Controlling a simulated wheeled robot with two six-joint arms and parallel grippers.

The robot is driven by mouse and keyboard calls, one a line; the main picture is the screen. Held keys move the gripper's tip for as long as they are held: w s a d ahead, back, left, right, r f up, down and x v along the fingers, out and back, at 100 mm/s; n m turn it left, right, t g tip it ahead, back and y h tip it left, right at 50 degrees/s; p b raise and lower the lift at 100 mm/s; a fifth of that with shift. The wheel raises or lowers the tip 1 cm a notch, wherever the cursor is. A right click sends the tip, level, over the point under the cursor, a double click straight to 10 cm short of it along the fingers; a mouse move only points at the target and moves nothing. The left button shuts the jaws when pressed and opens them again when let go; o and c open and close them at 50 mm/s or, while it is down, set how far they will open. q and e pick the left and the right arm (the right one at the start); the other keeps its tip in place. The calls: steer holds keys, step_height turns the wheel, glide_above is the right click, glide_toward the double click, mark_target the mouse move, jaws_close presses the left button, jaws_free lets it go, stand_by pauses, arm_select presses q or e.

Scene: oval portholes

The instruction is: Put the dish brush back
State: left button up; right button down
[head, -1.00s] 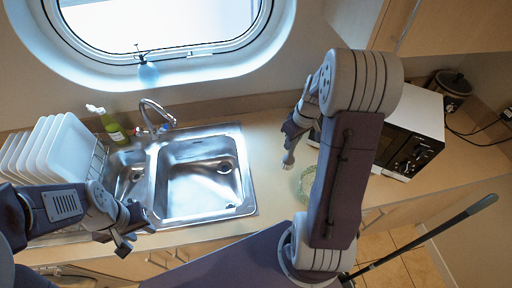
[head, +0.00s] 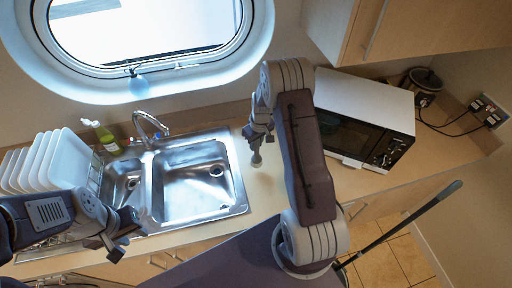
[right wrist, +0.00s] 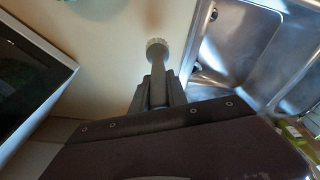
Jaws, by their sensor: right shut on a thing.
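In the head view my left gripper (head: 122,233) looks open and empty at the sink's front left edge. I cannot make out a holder for the brush.
The double sink (head: 196,180) has a tap (head: 150,125) behind it. A green bottle (head: 106,138) and a rack of white plates (head: 70,160) stand to its left. A microwave (head: 365,120) stands to the right. Counter between sink and microwave is partly hidden by my right arm.

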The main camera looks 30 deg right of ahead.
mark_target(256, 150)
step_height(256, 150, down, 4)
steer(key=shift+w+r+p, duration=0.1)
steer(key=shift+p, duration=0.9)
steer(key=shift+f, duration=0.2)
steer(key=shift+f+b, duration=0.15)
steer(key=shift+b, duration=0.15)
steer(key=c, duration=1.3)
jaws_free()
